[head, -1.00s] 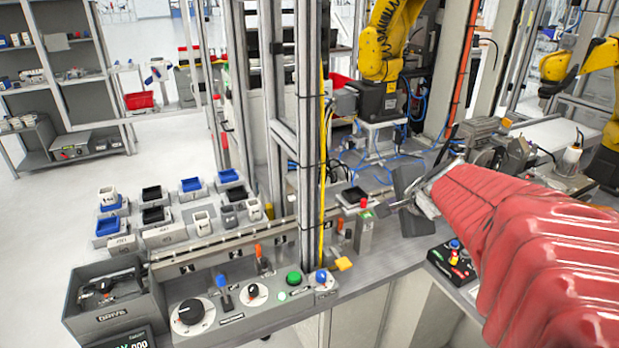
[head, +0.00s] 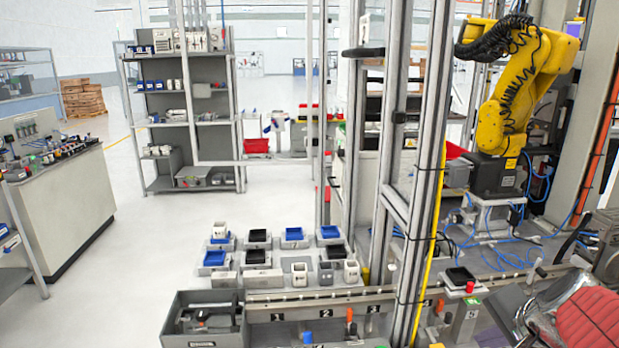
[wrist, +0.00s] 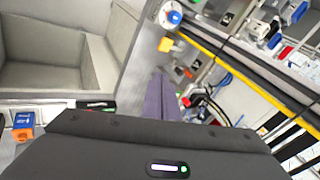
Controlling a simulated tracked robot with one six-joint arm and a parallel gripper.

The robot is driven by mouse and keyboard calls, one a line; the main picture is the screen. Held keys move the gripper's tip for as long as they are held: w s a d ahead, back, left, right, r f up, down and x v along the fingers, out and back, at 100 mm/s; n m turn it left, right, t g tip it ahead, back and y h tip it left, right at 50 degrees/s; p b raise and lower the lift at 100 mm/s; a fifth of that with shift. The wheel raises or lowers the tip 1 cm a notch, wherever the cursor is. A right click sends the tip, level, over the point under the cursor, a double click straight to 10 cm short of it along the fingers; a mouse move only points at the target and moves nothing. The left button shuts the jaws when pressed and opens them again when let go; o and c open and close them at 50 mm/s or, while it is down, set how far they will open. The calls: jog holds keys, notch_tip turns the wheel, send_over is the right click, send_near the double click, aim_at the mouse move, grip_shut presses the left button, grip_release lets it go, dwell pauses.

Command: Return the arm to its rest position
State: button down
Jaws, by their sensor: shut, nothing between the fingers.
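My arm in its red ribbed sleeve (head: 592,318) shows at the lower right corner of the head view, cut off by the frame edge. A grey metal part of its end sits just left of the sleeve, over the right side of the workbench. My gripper shows in the wrist view (wrist: 160,98), with its fingers together and nothing between them. The dark wrist housing (wrist: 150,150) fills the bottom of that view. The middle of my arm is out of view.
A grey bin (head: 204,322) stands at the bench's front left. Several small trays and cups sit behind it. Upright metal posts (head: 408,180) rise before a yellow robot arm (head: 510,90). A shelf (head: 190,110) stands at the back; the floor (head: 110,250) at left is clear.

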jog(key=s+a+n, duration=0.5)
jog(key=a+n, duration=0.2)
jog(key=a, duration=0.2)
jog(key=s+a+n+g, duration=0.1)
jog(key=s+a+n, duration=0.5)
jog(key=a, duration=0.3)
jog(key=shift+r+n, duration=0.25)
jog(key=shift+n, duration=0.15)
jog(key=shift+a, duration=0.1)
